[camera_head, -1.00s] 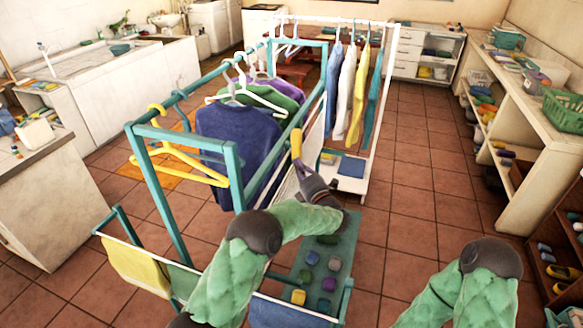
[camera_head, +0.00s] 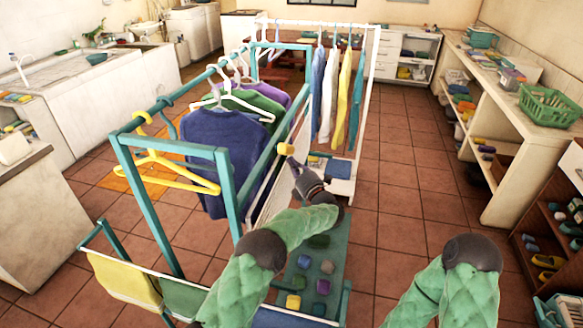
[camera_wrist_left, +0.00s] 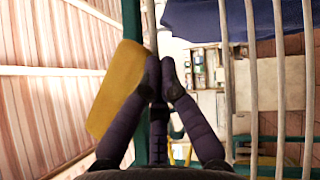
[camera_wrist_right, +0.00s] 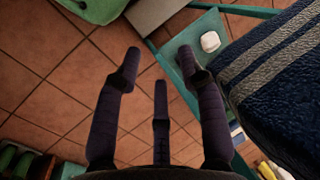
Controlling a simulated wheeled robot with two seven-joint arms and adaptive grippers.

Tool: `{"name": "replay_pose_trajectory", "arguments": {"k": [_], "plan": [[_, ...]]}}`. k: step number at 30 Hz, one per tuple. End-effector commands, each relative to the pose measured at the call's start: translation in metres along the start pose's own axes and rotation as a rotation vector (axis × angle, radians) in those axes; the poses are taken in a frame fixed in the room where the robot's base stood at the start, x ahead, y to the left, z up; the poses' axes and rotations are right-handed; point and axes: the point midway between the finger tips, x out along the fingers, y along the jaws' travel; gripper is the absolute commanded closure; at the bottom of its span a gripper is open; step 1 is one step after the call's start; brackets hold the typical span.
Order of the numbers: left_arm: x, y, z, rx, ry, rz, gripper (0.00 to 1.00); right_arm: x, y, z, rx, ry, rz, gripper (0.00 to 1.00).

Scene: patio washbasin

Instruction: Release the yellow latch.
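The yellow latch (camera_head: 286,149) is a small block on the teal rail of the drying rack. In the left wrist view the latch (camera_wrist_left: 116,92) is a long yellow bar, slanted beside the teal rail (camera_wrist_left: 132,28). My left gripper (camera_head: 297,168) is just below the latch in the head view. In the left wrist view its fingertips (camera_wrist_left: 161,76) are together at the latch's right edge, with nothing visible between them; whether they touch it I cannot tell. My right gripper (camera_wrist_right: 160,72) is open and empty in the right wrist view. In the head view it is out of sight.
Hangers with a blue sweater (camera_head: 222,160) hang left of the latch. Shirts (camera_head: 338,95) hang behind it. A lower teal shelf (camera_head: 331,248) holds several small blocks. A striped dark blue towel (camera_wrist_right: 285,85) is right of my right gripper. Open tiled floor (camera_head: 405,190) lies to the right.

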Motion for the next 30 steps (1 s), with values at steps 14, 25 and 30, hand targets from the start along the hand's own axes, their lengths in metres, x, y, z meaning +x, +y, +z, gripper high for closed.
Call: {"name": "replay_pose_trajectory", "arguments": {"k": [14, 25, 30], "plan": [[0.010, -0.002, 0.010, -0.003, 0.000, 0.004, 1.00, 0.010, 0.004, 0.000, 0.000, 0.000, 0.000, 0.60], [0.011, 0.000, 0.011, -0.027, 0.000, 0.028, 1.00, 0.011, 0.004, 0.000, 0.000, 0.000, 0.000, 0.60], [0.011, 0.000, 0.011, -0.030, 0.001, 0.031, 1.00, 0.011, 0.004, 0.000, 0.000, 0.000, 0.000, 0.60]]}}
